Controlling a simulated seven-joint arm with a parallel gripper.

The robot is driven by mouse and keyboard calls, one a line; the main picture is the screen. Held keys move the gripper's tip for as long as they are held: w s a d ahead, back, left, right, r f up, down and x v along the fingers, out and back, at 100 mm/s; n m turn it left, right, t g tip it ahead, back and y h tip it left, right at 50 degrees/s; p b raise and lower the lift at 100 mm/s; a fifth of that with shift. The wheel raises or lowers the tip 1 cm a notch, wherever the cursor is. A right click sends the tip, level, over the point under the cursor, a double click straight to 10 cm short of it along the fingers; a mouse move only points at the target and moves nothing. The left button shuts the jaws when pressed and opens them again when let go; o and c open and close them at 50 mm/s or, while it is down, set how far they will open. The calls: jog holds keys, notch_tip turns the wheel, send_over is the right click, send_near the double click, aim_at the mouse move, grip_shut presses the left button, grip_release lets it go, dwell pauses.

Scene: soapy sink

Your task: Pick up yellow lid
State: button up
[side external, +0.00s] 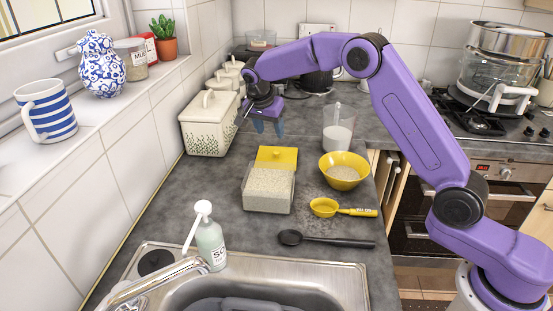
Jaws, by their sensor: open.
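The yellow lid (277,156) is at the far edge of a clear container (268,188) filled with pale grains, in the middle of the counter. I cannot tell whether the lid lies flat or leans on the container. My gripper (267,127) is open and empty, pointing down. It hangs above the counter beyond the lid and slightly left of it, apart from it, with the lidded white canister to its left.
A yellow bowl (344,170) of grains and a measuring jug (338,127) stand to the right. A yellow scoop (324,207) and black spoon (325,239) lie nearer the sink (345,272). A white canister (208,126) stands left; a soap bottle (210,243) stands by the tap.

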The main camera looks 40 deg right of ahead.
send_over(276, 152)
jog(key=s+a, duration=0.2)
jog(key=a, duration=0.1)
jog(key=f, duration=0.5)
jog(key=shift+w+d+f, duration=0.15)
jog(key=shift+d, duration=0.1)
jog(key=shift+w+d+x, duration=0.1)
jog(key=shift+w+x, duration=0.05)
jog(key=shift+x, duration=1.15)
jog(key=shift+w+d+x, duration=0.15)
jog(key=shift+x, duration=1.15)
grip_shut()
